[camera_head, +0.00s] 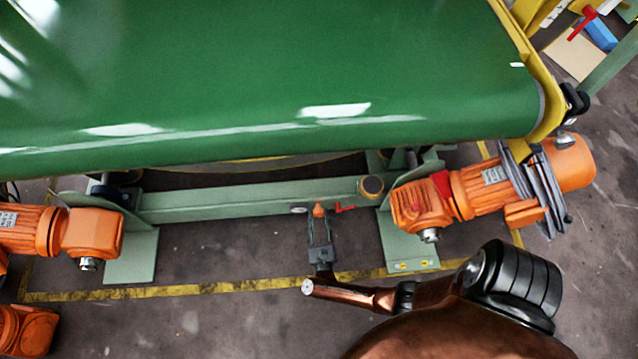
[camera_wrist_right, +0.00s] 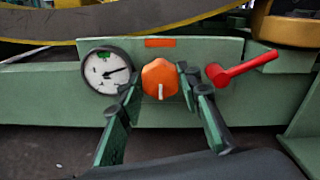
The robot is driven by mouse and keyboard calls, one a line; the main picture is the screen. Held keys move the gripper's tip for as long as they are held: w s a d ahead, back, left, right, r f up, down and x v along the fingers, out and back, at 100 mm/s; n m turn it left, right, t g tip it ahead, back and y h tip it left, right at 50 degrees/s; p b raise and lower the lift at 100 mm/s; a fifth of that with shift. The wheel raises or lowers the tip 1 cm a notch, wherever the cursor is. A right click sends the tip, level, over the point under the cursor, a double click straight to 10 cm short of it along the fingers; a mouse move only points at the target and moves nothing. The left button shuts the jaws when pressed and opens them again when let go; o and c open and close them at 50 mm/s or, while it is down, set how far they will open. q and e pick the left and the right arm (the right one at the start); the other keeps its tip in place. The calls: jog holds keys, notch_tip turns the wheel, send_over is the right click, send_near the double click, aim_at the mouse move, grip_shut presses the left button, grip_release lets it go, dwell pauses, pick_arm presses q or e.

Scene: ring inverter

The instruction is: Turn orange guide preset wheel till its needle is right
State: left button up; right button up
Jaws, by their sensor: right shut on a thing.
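The orange guide preset wheel (camera_wrist_right: 159,78) sits on a green panel in the right wrist view, its white mark pointing down. In the head view it is a small orange spot (camera_head: 319,210) on the green crossbeam. My right gripper (camera_head: 320,222) reaches it from the front. In the wrist view its two fingers (camera_wrist_right: 160,88) stand at either side of the wheel, shut on it. A round white gauge (camera_wrist_right: 107,71) is left of the wheel. Its black needle points right and slightly up; a green patch lies near the top of the dial. My left gripper is out of view.
A red lever (camera_wrist_right: 242,68) sticks out close to the right finger; it also shows in the head view (camera_head: 345,208). A green conveyor belt (camera_head: 270,75) spans above. Orange motors stand left (camera_head: 92,233) and right (camera_head: 425,205). The floor in front is clear.

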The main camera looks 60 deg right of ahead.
jog(key=shift+n, duration=0.3)
